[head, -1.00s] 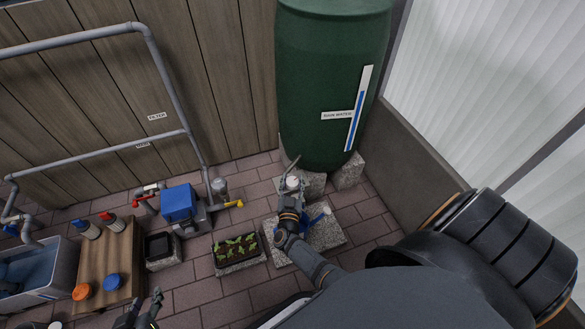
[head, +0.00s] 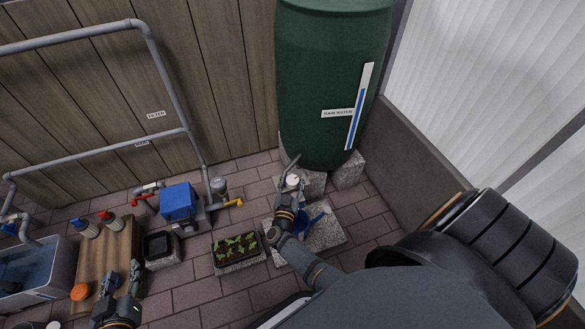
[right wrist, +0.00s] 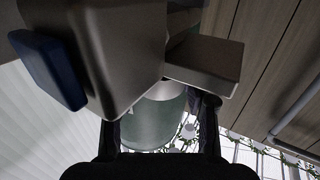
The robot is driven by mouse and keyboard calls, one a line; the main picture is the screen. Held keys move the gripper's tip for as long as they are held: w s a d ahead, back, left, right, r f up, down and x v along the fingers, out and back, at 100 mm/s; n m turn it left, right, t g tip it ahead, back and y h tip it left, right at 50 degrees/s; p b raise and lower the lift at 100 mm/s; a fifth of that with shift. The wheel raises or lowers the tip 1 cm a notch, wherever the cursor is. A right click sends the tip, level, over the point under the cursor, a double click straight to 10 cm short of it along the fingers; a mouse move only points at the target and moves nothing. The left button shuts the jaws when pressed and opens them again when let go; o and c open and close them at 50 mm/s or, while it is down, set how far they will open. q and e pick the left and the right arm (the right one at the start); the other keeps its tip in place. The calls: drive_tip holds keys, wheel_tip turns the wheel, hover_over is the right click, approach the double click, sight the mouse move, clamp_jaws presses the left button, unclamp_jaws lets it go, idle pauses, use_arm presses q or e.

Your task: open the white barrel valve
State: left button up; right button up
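The white barrel valve (head: 293,181) shows as a small white round top below the green rain water barrel (head: 328,80), with a thin grey bar rising beside it. My right gripper (head: 291,188) is right at it, hiding its lower part, with fingertips on either side of the white top. In the right wrist view, the fingers (right wrist: 160,125) stand wide apart around a pale greenish round shape; a gap shows beside the right finger. I cannot tell whether they touch the valve. My left gripper (head: 124,278) is open and empty near the wooden board, far left of the barrel.
A blue item (head: 315,216) lies on the stone slab beside my right gripper. A seedling tray (head: 236,248), a blue pump box (head: 178,202) with a yellow-handled tap, and a water tub (head: 40,268) stand to the left. A low wall (head: 415,190) bounds the right.

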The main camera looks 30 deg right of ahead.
sight(292, 180)
drive_tip(key=o, duration=0.3)
wheel_tip(292, 180, up, 10)
drive_tip(key=shift+r, duration=0.1)
idle(0.5)
